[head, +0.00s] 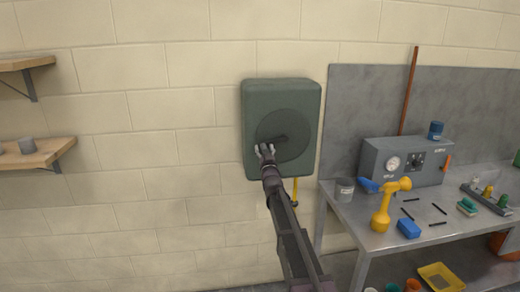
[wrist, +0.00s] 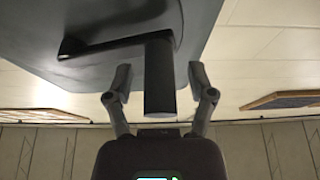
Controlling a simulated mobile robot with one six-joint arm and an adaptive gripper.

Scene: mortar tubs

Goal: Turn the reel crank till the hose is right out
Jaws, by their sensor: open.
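The hose reel (head: 252,120) is a dark green box on the block wall, with a round grey disc on its front. Its dark crank (head: 279,138) crosses the disc; the crank's arm (wrist: 95,46) also shows in the wrist view, running left from the hub. The crank handle (wrist: 159,85) is a dark cylinder pointing towards my wrist. My gripper (head: 265,149) is at the lower left of the disc. In the wrist view its open fingers (wrist: 160,74) stand either side of the handle, with gaps visible. A short yellow hose end (head: 295,192) hangs below the box.
Wooden shelves (head: 38,153) are on the left wall. The wall between shelves and reel is clear.

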